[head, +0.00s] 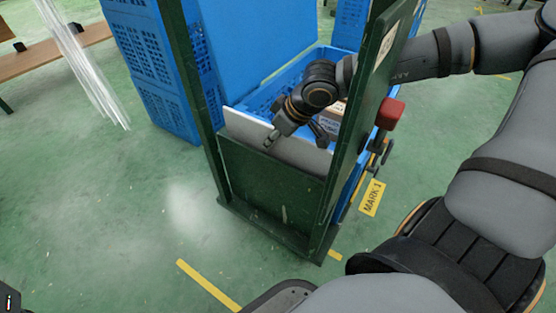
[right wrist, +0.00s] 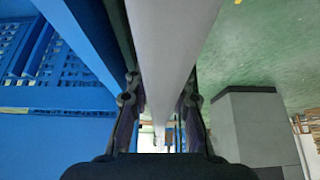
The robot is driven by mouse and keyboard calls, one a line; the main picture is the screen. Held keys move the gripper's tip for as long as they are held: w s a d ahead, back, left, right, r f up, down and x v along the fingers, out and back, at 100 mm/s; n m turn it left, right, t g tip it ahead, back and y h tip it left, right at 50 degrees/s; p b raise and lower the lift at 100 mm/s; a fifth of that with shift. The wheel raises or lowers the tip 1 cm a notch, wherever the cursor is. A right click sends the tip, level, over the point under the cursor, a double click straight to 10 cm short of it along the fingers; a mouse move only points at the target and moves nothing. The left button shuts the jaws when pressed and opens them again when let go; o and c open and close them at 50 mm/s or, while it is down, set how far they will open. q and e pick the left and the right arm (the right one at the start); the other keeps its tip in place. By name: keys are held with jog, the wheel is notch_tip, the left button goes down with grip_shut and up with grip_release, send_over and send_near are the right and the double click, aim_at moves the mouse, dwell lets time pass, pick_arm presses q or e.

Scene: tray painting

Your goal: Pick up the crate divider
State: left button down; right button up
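The crate divider (head: 245,126) is a flat grey-white panel. It stands upright at the near side of a blue crate (head: 242,92), behind the lower green panel of a frame. My right gripper (head: 294,136) is at the divider's top edge, with its fingers spread apart, one on the near side and one toward the crate. In the right wrist view the divider (right wrist: 172,40) runs edge-on between the two open fingers (right wrist: 160,105). Firm contact is not visible.
A green upright frame (head: 203,105) surrounds the crate's near end, with a red knob (head: 390,113) on its right. A box (head: 331,116) sits inside the crate. Stacked blue crates (head: 165,70) stand behind left. A yellow MARK 1 label (head: 372,198) is on the floor.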

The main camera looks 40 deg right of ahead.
grip_shut()
jog(key=shift+r, duration=0.15)
